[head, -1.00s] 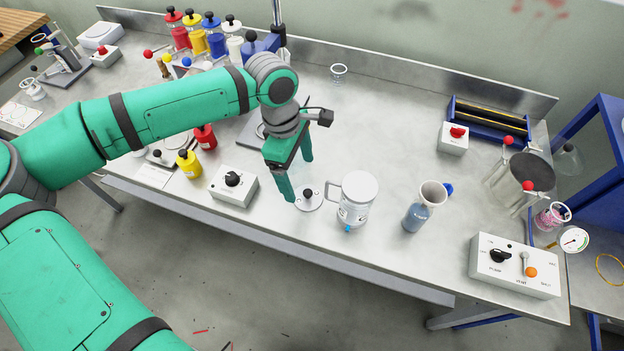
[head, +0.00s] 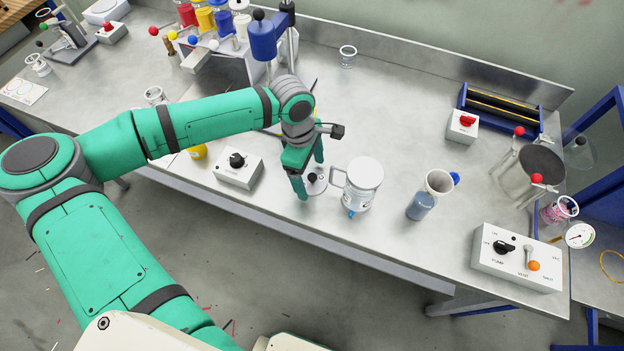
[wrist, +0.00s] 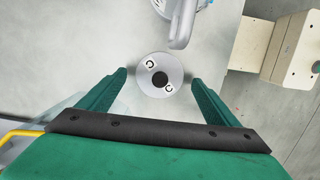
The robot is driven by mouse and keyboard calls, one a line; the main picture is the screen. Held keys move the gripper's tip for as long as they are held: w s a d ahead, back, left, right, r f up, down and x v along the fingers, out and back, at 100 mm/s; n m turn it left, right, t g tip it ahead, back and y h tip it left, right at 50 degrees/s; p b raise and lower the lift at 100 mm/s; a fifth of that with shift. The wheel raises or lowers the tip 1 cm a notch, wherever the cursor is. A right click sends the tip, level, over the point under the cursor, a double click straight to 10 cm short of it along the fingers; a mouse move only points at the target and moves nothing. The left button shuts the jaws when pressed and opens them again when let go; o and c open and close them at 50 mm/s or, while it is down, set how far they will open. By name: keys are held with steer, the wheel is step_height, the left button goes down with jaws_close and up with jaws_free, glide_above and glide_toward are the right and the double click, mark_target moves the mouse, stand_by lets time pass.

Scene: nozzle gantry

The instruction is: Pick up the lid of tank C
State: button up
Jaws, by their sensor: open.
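The lid (head: 315,184) is a flat, pale round disc with a black knob in its middle, lying on the bench just left of a clear jug with a white top (head: 363,178). In the wrist view the lid (wrist: 150,86) shows dark C-shaped marks beside the knob. My gripper (head: 312,182) is open, fingers pointing down at the lid. In the wrist view my gripper (wrist: 160,82) has one finger to each side of the disc, with the knob between them. Whether the fingers are level with the knob is hard to tell.
The jug's handle (wrist: 183,25) is close to the lid. A white box with a black knob (head: 238,168) stands left of my gripper.

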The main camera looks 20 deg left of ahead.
steer(key=shift+d+f, duration=0.1)
steer(key=shift+f, duration=0.45)
steer(key=c, duration=1.1)
steer(key=shift+r, duration=0.15)
